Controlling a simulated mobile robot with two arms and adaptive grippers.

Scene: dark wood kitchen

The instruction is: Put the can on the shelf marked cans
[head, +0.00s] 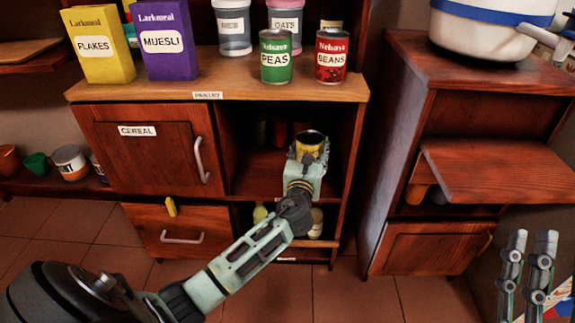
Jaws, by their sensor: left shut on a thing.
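My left gripper (309,150) is shut on a yellow can (311,139) with a dark top. It holds the can upright at the opening of the cabinet's open upper compartment (250,180). The gripper hides the can's lower part, so I cannot tell whether it touches the shelf. A green peas can (276,60) and a red beans can (331,58) stand on the cabinet top. My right gripper (530,245) is at the lower right, empty, with its fingers apart. I cannot read a "cans" label.
Flakes (100,45) and muesli (166,42) boxes and jars stand on the cabinet top. Dim items are deep in the upper compartment; jars stand in the lower one. The cereal door (150,155) is at the left. A wooden board (500,172) juts from the right cabinet.

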